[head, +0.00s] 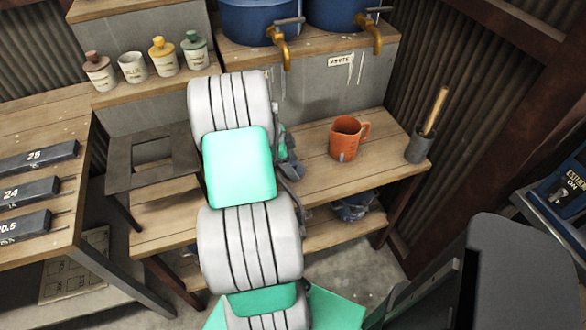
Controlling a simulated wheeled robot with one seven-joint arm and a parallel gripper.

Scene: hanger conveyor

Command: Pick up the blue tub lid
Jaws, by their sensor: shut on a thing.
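My white and teal arm rises through the middle of the head view and covers much of the bench behind it. Only dark grey parts of my gripper (289,168) show at the arm's right edge, above the wooden bench. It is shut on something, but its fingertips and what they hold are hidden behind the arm. I cannot make out the blue tub lid. A small blue object (355,205), partly in shadow, sits on the shelf under the bench.
The wooden bench (385,165) carries an orange jug (346,138) and a dark pot with a wooden handle (420,143). Two blue tanks with brass taps stand above. Several small bottles (163,55) line a ledge at left. A dark metal frame (120,176) stands left of my arm.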

